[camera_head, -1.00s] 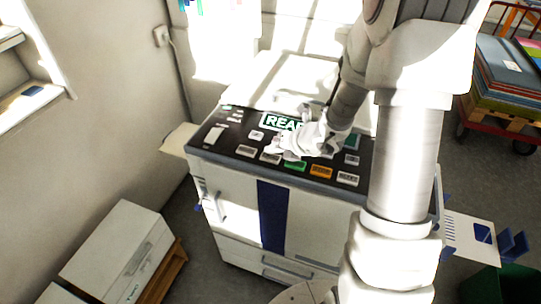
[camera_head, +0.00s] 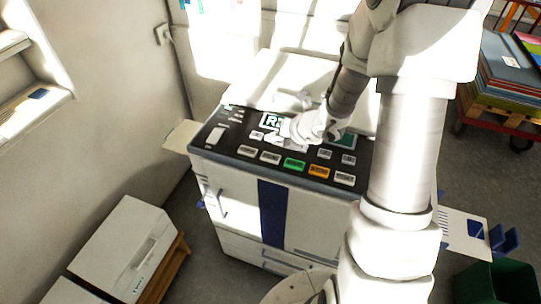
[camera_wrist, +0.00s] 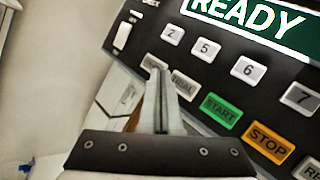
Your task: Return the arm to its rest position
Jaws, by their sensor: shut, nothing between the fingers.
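My gripper (camera_wrist: 160,90) is shut with nothing between its fingers. In the wrist view its fingertips point over the black control panel, near a grey button beside the green START button (camera_wrist: 220,110). The orange STOP button (camera_wrist: 267,142) and the lit READY display (camera_wrist: 262,20) are to the right. In the head view my gripper (camera_head: 290,133) is above the copier's panel (camera_head: 240,135), covering part of the display. I cannot tell how far it is above the panel. My arm reaches across from the right side.
The white copier (camera_head: 235,205) stands ahead with a side tray (camera_head: 465,232) on its right. A white box (camera_head: 125,245) sits on a wooden stand at lower left. A red cart (camera_head: 500,125) with stacked boards is at right. A green bin (camera_head: 495,283) is at lower right.

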